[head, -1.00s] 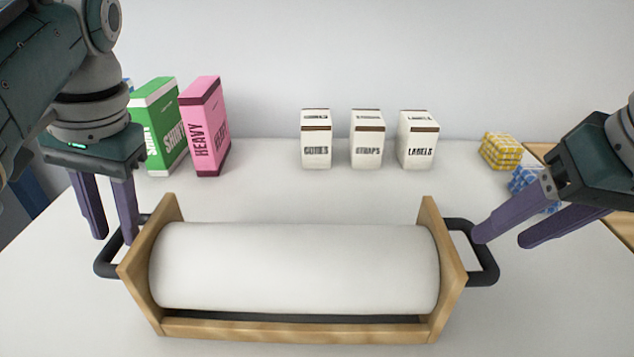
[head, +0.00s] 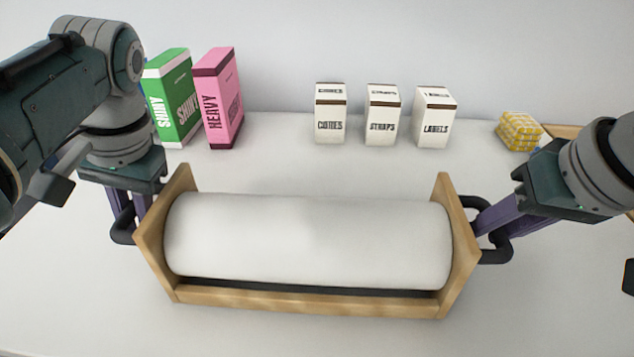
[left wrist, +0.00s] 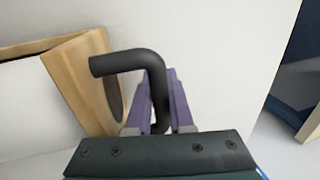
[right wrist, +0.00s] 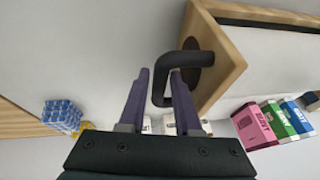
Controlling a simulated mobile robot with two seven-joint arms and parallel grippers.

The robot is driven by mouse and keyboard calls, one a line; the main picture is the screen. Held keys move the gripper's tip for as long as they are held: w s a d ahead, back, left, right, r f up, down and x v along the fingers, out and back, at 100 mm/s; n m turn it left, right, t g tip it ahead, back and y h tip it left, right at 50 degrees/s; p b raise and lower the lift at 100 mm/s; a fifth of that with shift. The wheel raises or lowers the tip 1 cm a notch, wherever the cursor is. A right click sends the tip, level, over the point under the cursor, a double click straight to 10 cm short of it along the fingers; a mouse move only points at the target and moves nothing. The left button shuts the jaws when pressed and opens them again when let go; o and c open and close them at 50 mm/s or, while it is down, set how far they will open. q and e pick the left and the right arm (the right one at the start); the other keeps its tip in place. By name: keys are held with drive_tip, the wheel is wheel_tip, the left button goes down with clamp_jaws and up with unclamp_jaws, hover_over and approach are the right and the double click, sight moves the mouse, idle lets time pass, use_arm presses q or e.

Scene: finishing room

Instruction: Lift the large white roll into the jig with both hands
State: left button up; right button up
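The large white roll (head: 308,240) lies lengthwise in a wooden cradle (head: 310,301) with upright end boards and a black handle on each end. My left gripper (head: 130,215) is at the left handle (left wrist: 128,60); in the left wrist view its purple fingers (left wrist: 160,105) sit close against both sides of the bar. My right gripper (head: 485,220) is at the right handle (head: 497,250); in the right wrist view its fingers (right wrist: 160,80) stand either side of the bar, with a slight gap showing. I cannot make out a separate jig.
Behind the cradle stand a green box (head: 173,98), a pink box (head: 219,98) and three white cartons (head: 382,115). A yellow block stack (head: 519,131) is at the right; a blue one shows in the right wrist view (right wrist: 62,115). The table in front is clear.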

clamp_jaws()
drive_tip(key=shift+r, duration=0.1)
idle(1.1)
